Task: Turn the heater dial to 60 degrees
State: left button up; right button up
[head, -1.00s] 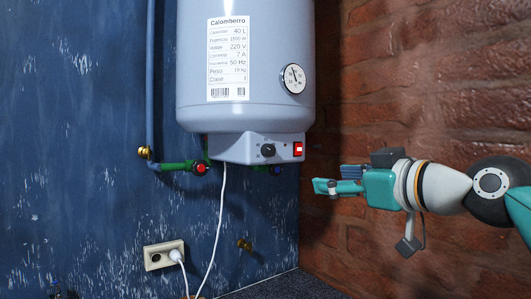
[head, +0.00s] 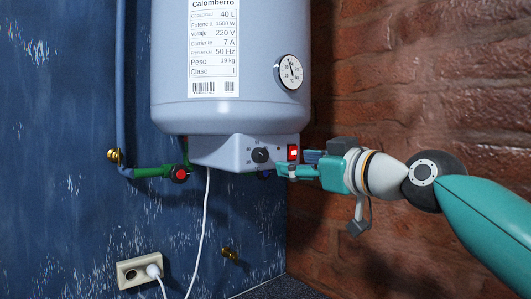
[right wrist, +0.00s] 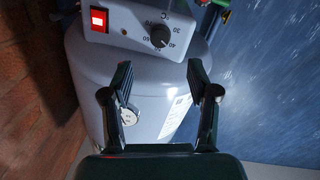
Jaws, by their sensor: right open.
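The heater dial is a black knob (head: 261,155) on the light grey control box (head: 222,151) under the tank. In the right wrist view the knob (right wrist: 159,36) has numbers around it, with 30, 40 and 60 partly readable; its exact setting is too small to tell. A lit red switch (head: 293,153) sits right of the knob and also shows in the right wrist view (right wrist: 98,20). My right gripper (head: 283,171) is open and empty, at the lower right corner of the box, apart from the knob. Its fingers (right wrist: 156,78) frame the tank.
The heater tank (head: 228,60) carries a round gauge (head: 290,72) and hangs on the blue wall. A green pipe with a red valve knob (head: 180,174) is left below the box. A white cable (head: 203,230) hangs down near a socket (head: 139,270). A brick wall (head: 420,80) stands right.

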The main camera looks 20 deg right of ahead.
aim_at(264, 157)
jog(key=w+p, duration=0.1)
jog(key=w, duration=0.2)
jog(key=w+a+p, duration=0.1)
jog(key=w, duration=0.2)
jog(key=w+a+p, duration=0.1)
jog(key=w, duration=0.3)
jog(key=shift+s, duration=0.1)
grip_shut()
